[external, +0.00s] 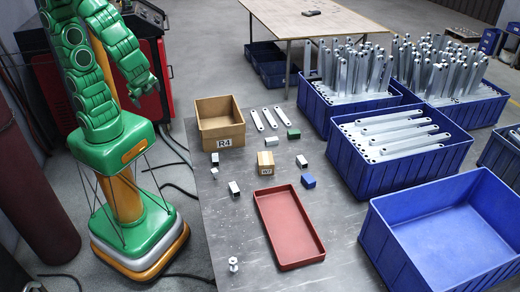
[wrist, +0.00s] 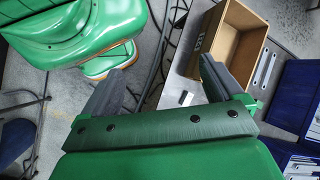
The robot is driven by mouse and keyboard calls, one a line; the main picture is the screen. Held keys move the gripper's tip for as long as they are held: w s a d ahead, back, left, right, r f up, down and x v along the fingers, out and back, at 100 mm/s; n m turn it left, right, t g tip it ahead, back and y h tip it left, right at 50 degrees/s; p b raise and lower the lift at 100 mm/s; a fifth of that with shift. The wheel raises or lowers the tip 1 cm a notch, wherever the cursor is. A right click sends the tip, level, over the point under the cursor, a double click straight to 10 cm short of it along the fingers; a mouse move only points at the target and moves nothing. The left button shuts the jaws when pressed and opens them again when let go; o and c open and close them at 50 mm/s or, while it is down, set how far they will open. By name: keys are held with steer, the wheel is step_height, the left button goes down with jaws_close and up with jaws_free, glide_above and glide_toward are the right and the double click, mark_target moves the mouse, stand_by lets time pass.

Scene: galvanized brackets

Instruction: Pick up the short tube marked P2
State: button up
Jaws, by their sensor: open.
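Several short square metal tubes stand or lie on the grey table in the external view: one by the cardboard box (external: 215,159), one just below it (external: 214,173), one left of centre (external: 234,189) and one to the right (external: 301,161). No P2 mark is legible on any of them, so I cannot tell which is the marked tube. My gripper (wrist: 160,85) is open and empty, its two dark fingers wide apart in the wrist view. In the external view the arm end hangs above and left of the table, clear of every tube.
On the table (external: 225,240) are an open box marked R4 (external: 220,135), a small carton (external: 266,168), a red tray (external: 288,228), a blue block (external: 308,181), a green block (external: 293,133), flat brackets (external: 270,118) and a bolt (external: 233,264). Blue crates (external: 385,165) stand right.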

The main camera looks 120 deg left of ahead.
steer(key=w+a+f+m+y, duration=0.2)
steer(key=w+a+y, duration=0.1)
steer(key=w+a, duration=0.15)
steer(key=m+t+y, duration=0.6)
steer(key=m+t, duration=0.4)
steer(key=m, duration=0.6)
glide_above(233, 188)
steer(key=s+a, duration=0.2)
steer(key=s, duration=0.5)
step_height(233, 188, down, 16)
steer(key=w+d+f+m+t+h, duration=0.1)
steer(key=d+f+m, duration=0.1)
steer(key=f, duration=0.2)
steer(key=w+d+f+m+h, duration=0.1)
steer(key=d+f, duration=0.1)
steer(key=f, duration=0.2)
steer(key=w+d+f+m+t+h, duration=0.1)
steer(key=d+f+m, duration=0.1)
steer(key=f, duration=0.2)
steer(key=shift+d+m+t, duration=0.1)
steer(key=shift+m+t, duration=0.2)
steer(key=shift+w+a+f+h, duration=0.15)
steer(key=shift+w+a+f, duration=0.2)
steer(key=shift+w+a, duration=0.15)
steer(key=shift+w+a+f+h, duration=0.15)
steer(key=shift+w+a+f, duration=0.2)
steer(key=shift+a, duration=0.25)
steer(key=shift+x, duration=2.35)
steer(key=shift+w+d, duration=0.1)
steer(key=shift+c, duration=0.4)
